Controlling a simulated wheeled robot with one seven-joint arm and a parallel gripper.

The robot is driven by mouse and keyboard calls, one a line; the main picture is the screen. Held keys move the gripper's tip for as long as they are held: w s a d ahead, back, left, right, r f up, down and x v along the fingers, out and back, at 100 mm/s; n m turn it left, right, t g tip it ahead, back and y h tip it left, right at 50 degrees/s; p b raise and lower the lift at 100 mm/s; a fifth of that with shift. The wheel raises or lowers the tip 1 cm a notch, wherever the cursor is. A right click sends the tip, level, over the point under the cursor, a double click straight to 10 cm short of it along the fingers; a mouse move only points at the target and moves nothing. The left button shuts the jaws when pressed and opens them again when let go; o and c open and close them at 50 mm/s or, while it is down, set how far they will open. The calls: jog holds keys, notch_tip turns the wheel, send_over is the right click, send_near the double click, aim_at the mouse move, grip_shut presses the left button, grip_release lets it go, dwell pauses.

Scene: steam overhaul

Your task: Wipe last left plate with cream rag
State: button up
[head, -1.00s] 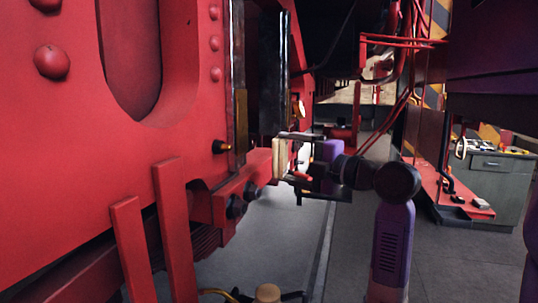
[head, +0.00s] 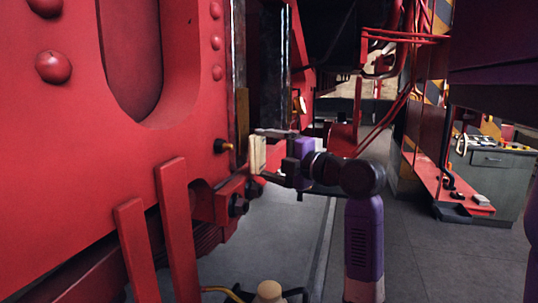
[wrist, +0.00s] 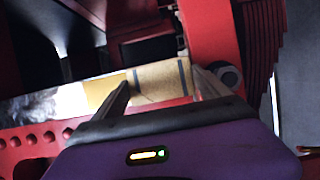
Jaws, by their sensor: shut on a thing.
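The cream rag (head: 257,154) is a pale, block-like pad at the end of my gripper (head: 268,148) in the head view. In the wrist view the tan rag (wrist: 158,82) lies between the two dark fingers of my gripper (wrist: 162,82), which are shut on it. The rag is upright beside the red frame, close to the lower end of dark, shiny vertical plates (head: 275,85). A second narrow shiny plate (head: 238,60) stands further left with a brass-coloured strip (head: 242,115) on it. I cannot tell whether the rag touches a plate.
A large red frame (head: 60,130) with rivets fills the left. A brass-tipped fitting (head: 222,146) juts out near the rag. Red bars (head: 175,230) stand in front. A grey cabinet (head: 495,185) is at the right. The floor between is largely clear.

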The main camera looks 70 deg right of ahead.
aim_at(262, 139)
jog(key=shift+w, duration=0.45)
dwell(0.6)
jog(key=shift+r, duration=0.1)
jog(key=shift+s+r+p, duration=0.1)
jog(key=shift+r+p, duration=0.85)
jog(key=shift+r, duration=1)
jog(key=shift+f, duration=0.1)
jog(key=shift+f+b, duration=0.1)
jog(key=shift+b, duration=0.35)
jog(key=shift+w+f+b, duration=0.15)
jog(key=shift+f+b, duration=0.8)
jog(key=shift+w+f+b, duration=0.15)
jog(key=shift+f+b, duration=0.8)
jog(key=shift+s+f, duration=0.15)
jog(key=shift+s, duration=0.3)
jog(key=shift+s+d+r+b, duration=0.1)
jog(key=shift+s+b, duration=0.25)
jog(key=shift+s, duration=0.95)
jog(key=shift+s+d+r+b, duration=0.1)
jog(key=shift+s+b, duration=0.25)
jog(key=shift+s, duration=0.9)
